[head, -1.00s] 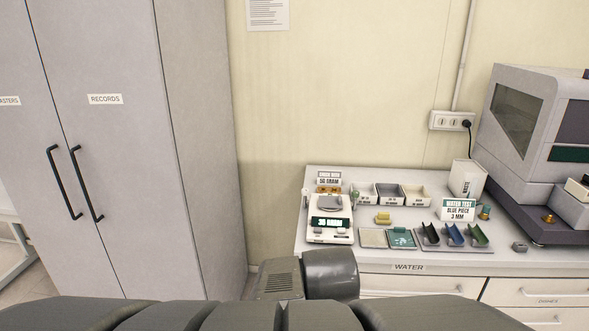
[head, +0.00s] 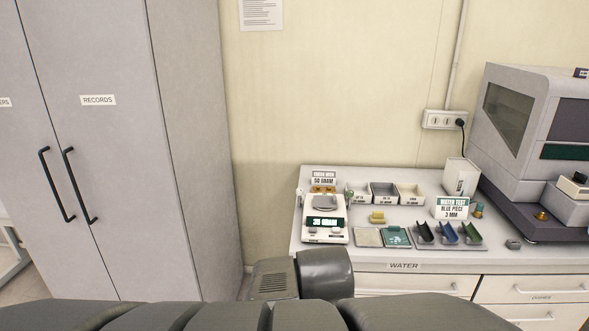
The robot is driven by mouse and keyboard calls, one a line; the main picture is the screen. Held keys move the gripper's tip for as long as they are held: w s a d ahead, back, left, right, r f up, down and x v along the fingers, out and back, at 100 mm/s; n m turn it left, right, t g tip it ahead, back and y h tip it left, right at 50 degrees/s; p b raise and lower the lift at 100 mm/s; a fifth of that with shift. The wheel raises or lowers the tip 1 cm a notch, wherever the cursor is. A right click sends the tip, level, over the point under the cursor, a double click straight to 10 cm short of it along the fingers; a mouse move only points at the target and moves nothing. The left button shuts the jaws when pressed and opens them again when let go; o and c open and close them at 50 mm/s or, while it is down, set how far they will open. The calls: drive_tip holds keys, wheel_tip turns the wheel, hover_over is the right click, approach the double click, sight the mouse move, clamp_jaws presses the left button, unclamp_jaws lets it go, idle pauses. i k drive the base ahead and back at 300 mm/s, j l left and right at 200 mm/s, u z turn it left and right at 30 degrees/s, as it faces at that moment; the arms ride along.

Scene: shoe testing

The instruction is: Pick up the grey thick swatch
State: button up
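A scale (head: 325,222) stands at the counter's left, with a green mat (head: 396,238) to its right. Small bins (head: 384,193) and a water test sign (head: 451,208) stand behind. A large grey machine (head: 535,150) fills the right. A records cabinet (head: 120,150) stands left.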

sight(319, 201)
drive_tip(key=i+l, duration=0.1)
drive_tip(key=i, duration=0.4)
drive_tip(key=i+l+u, duration=0.15)
drive_tip(key=i, duration=0.35)
drive_tip(key=i+l, duration=0.15)
drive_tip(key=i, duration=0.35)
drive_tip(key=j+u, duration=0.05)
